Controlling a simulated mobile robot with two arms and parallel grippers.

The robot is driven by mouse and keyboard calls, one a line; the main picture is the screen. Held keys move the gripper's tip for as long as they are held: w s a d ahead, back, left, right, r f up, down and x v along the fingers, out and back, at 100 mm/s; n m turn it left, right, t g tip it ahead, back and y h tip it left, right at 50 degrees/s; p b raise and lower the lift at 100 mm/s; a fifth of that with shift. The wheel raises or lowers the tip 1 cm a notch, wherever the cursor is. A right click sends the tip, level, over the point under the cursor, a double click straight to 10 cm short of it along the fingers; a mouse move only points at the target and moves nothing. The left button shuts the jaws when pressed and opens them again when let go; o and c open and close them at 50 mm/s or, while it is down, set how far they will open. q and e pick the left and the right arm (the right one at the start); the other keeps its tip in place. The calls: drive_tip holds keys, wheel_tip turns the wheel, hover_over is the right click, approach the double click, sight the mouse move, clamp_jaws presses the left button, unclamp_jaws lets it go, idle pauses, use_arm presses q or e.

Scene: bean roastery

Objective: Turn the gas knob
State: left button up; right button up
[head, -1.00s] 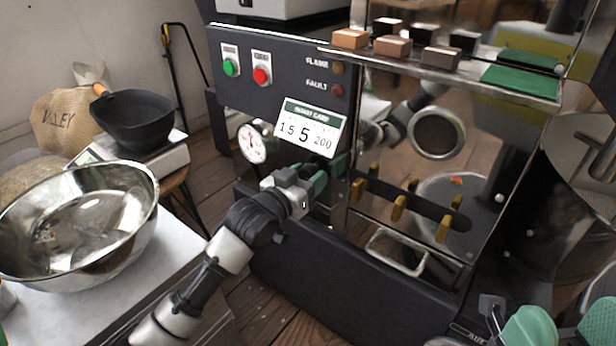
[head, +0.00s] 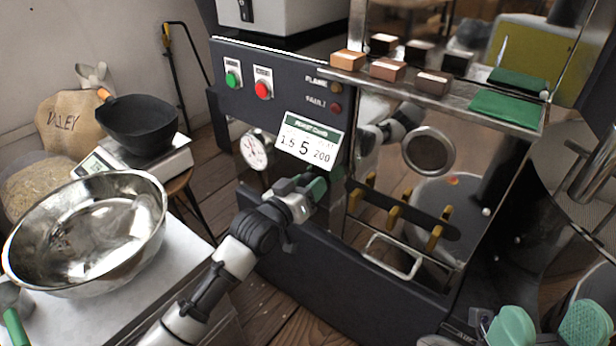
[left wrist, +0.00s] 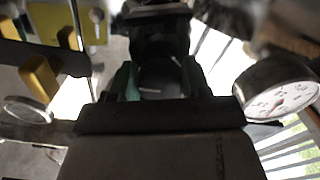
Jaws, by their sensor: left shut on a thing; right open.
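The gas knob (left wrist: 160,78) is a dark round knob with a pale mark, seen between green fingertips in the left wrist view. My left gripper (head: 318,186) is shut on it at the roaster's dark front panel, just below the white card. In the head view the gripper hides the knob. The fingers also show in the left wrist view (left wrist: 158,82), one on each side of the knob. My right gripper (head: 545,328) is open and empty at the bottom right, away from the panel.
A round dial gauge (head: 254,149) sits left of the knob, close to my left gripper. The card (head: 310,141) hangs above it. Brass levers (head: 393,214) and a metal handle (head: 391,257) are to the right. A steel bowl (head: 88,232) stands at left.

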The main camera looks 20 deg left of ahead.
use_arm(q)
drive_tip(key=shift+r+n+p, duration=0.15)
drive_tip(key=shift+n+p, duration=0.45)
drive_tip(key=shift+p, duration=0.3)
drive_tip(key=shift+n+p, duration=0.7)
drive_tip(key=shift+p, duration=0.1)
use_arm(e)
drive_tip(key=w+f+g+h, duration=0.3)
drive_tip(key=w+f+g, duration=0.3)
drive_tip(key=w+g, duration=0.35)
use_arm(q)
drive_tip(key=shift+n+p, duration=0.9)
drive_tip(key=shift+p, duration=0.05)
drive_tip(key=shift+n+p, duration=0.75)
drive_tip(key=shift+n, duration=0.55)
use_arm(e)
drive_tip(key=s+d+f+g+h, duration=0.2)
drive_tip(key=s+f+g+h, duration=0.1)
drive_tip(key=f+g, duration=0.8)
drive_tip(key=shift+s+f+h, duration=0.4)
drive_tip(key=shift+s, duration=0.05)
use_arm(q)
drive_tip(key=o, duration=0.9)
